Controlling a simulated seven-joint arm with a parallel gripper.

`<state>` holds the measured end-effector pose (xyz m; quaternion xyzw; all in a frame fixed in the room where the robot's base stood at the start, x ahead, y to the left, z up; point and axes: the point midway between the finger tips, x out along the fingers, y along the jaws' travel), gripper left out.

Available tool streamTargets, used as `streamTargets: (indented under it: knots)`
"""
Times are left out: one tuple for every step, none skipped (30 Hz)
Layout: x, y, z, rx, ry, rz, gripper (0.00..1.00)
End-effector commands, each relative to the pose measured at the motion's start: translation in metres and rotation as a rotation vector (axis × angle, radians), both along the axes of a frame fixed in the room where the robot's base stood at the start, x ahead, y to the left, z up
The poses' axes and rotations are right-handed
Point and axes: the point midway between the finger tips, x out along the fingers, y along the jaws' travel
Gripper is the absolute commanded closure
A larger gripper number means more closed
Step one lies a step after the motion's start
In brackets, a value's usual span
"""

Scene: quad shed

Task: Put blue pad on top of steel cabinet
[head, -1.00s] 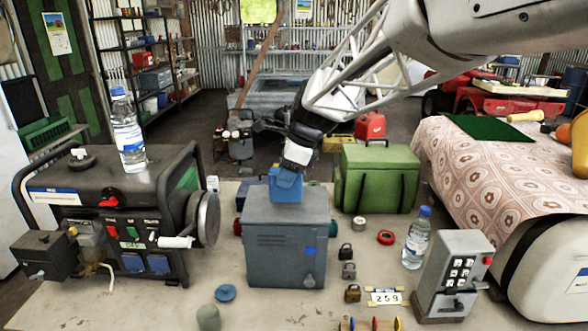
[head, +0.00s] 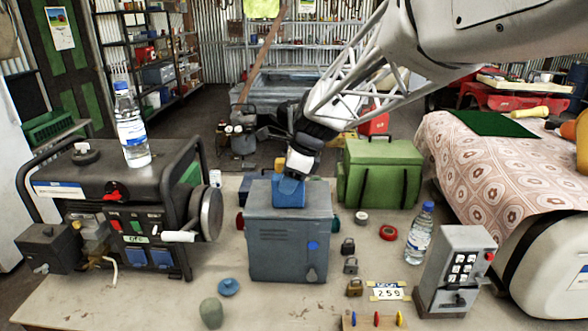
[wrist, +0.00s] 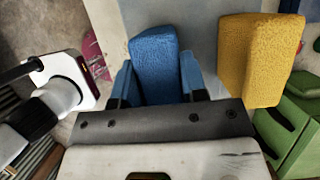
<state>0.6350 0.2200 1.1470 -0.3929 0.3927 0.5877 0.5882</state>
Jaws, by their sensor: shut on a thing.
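The steel cabinet (head: 288,248) is a grey-blue box standing upright on the bench in the middle of the head view. My gripper (head: 289,190) points down over its top. In the wrist view my gripper (wrist: 158,82) is shut on the blue pad (wrist: 155,52), a rough-textured block between its two blue fingers. In the head view the blue pad and fingers are hard to tell apart. Their lower end appears at or just above the cabinet top; contact is unclear. A pale grey surface behind the pad in the wrist view looks like the cabinet top.
A yellow block (wrist: 262,55) shows right of the pad in the wrist view. A green box (head: 382,172) stands behind right of the cabinet. A generator (head: 110,215) with a water bottle (head: 131,130) is left. Padlocks, another bottle (head: 419,235) and a keypad box (head: 455,270) stand right.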

Motion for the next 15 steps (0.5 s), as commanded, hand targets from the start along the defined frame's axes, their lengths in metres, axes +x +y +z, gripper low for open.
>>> streamTargets:
  knots:
    - [0.0000,0.0000,0.0002,0.000,0.000,0.000,0.82]
    - [0.0000,0.0000,0.0002,0.000,0.000,0.000,0.82]
    - [0.0000,0.0000,0.0002,0.000,0.000,0.000,0.82]
    - [0.0000,0.0000,0.0002,0.000,0.000,0.000,0.82]
    - [0.0000,0.0000,0.0001,0.000,0.000,0.000,0.82]
    - [0.0000,0.0000,-0.0002,0.000,0.000,0.000,0.82]
    - [0.0000,0.0000,-0.0008,0.000,0.000,0.000,0.82]
    - [-0.0001,0.0000,-0.0013,0.000,0.000,0.000,0.82]
    - [-0.0001,-0.0001,-0.0022,0.000,0.001,0.000,0.82]
    - [-0.0001,0.0000,-0.0028,0.000,0.001,0.000,0.82]
    - [-0.0001,0.0000,-0.0027,0.000,0.000,0.000,0.58]
    - [-0.0001,0.0000,-0.0026,0.000,0.000,0.000,0.52]
    - [0.0000,0.0000,-0.0026,0.000,0.000,0.000,0.47]
    - [0.0000,0.0000,-0.0026,0.000,0.000,0.000,0.42]
    - [0.0000,0.0000,-0.0026,0.000,0.000,0.000,0.36]
